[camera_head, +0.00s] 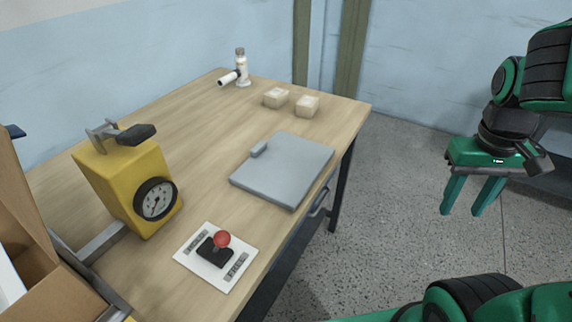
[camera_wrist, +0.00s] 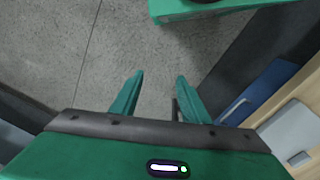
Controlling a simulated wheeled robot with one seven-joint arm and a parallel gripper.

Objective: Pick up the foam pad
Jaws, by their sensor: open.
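No object is plainly marked as the foam pad. Two small pale beige blocks, a left one (camera_head: 276,97) and a right one (camera_head: 307,105), sit apart near the table's far right edge and could be foam; I cannot tell. A flat grey square panel (camera_head: 288,172) with a small grey block on it lies nearer; part of it shows at the right of the wrist view (camera_wrist: 282,126). My gripper (camera_head: 462,211) is open and empty, fingers down, over the floor right of the table. Its fingers also show in the wrist view (camera_wrist: 159,80) above bare floor.
The wooden table (camera_head: 190,110) holds a yellow dial gauge (camera_head: 125,185), a red-knobbed joystick on a white plate (camera_head: 216,258) and a white bottle-like fixture (camera_head: 241,70). A cardboard box (camera_head: 50,275) stands at left. Floor (camera_head: 400,190) between table and gripper is clear.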

